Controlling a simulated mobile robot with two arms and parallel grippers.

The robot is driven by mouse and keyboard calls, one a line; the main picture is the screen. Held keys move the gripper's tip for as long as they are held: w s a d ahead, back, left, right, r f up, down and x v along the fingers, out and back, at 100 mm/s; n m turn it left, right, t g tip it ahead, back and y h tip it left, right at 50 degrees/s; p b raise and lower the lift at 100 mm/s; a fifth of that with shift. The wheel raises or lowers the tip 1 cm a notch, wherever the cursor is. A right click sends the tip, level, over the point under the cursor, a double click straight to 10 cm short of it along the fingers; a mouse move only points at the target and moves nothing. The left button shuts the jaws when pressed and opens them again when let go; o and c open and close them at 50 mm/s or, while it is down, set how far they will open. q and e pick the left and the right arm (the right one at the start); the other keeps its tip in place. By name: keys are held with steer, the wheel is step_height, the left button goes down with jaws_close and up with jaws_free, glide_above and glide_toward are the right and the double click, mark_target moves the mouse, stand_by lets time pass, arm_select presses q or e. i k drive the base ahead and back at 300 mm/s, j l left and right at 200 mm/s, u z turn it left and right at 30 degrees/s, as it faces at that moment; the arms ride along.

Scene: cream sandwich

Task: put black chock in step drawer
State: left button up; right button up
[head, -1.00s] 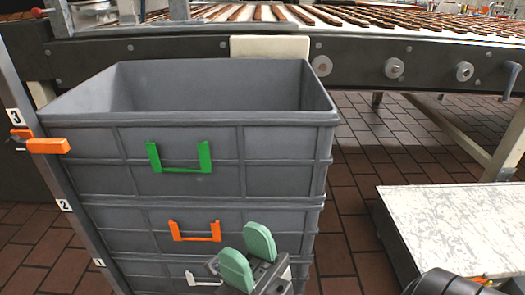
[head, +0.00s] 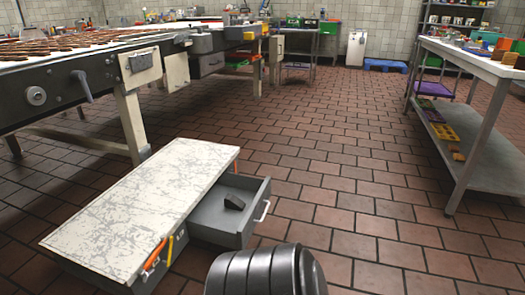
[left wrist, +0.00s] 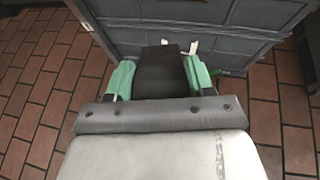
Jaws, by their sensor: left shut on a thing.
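The low step (head: 150,205) with a worn white top stands on the floor in the head view. Its grey drawer (head: 228,235) is pulled open to the right, with a white handle on its front. A black chock (head: 234,202) lies inside the drawer. In the left wrist view my left gripper (left wrist: 161,70), with green finger pads, is shut on another black chock (left wrist: 163,82). The gripper is out of the head view. My right gripper is not in view.
Grey crates (left wrist: 195,25) stand just beyond my left gripper. A conveyor (head: 95,78) is at the left in the head view, and a metal table (head: 475,170) with a lower shelf is at the right.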

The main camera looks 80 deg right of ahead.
mark_target(215, 209)
steer(key=l+z, duration=0.2)
steer(key=z, duration=0.2)
steer(key=l+z, duration=0.2)
steer(key=z, duration=0.2)
steer(key=l+z, duration=0.2)
steer(key=z, duration=0.2)
steer(key=i+l+z, duration=0.15)
steer(key=z, duration=0.3)
steer(key=i+l, duration=0.25)
steer(key=l, duration=0.15)
steer(key=i+l, duration=0.25)
steer(key=l, duration=0.15)
steer(key=i+l, duration=0.2)
steer(key=l, duration=0.2)
steer(key=i+l, duration=0.25)
steer(key=l, duration=0.15)
steer(key=i+l, duration=0.25)
steer(key=l, duration=0.15)
steer(key=i+l, duration=0.25)
steer(key=l, duration=0.15)
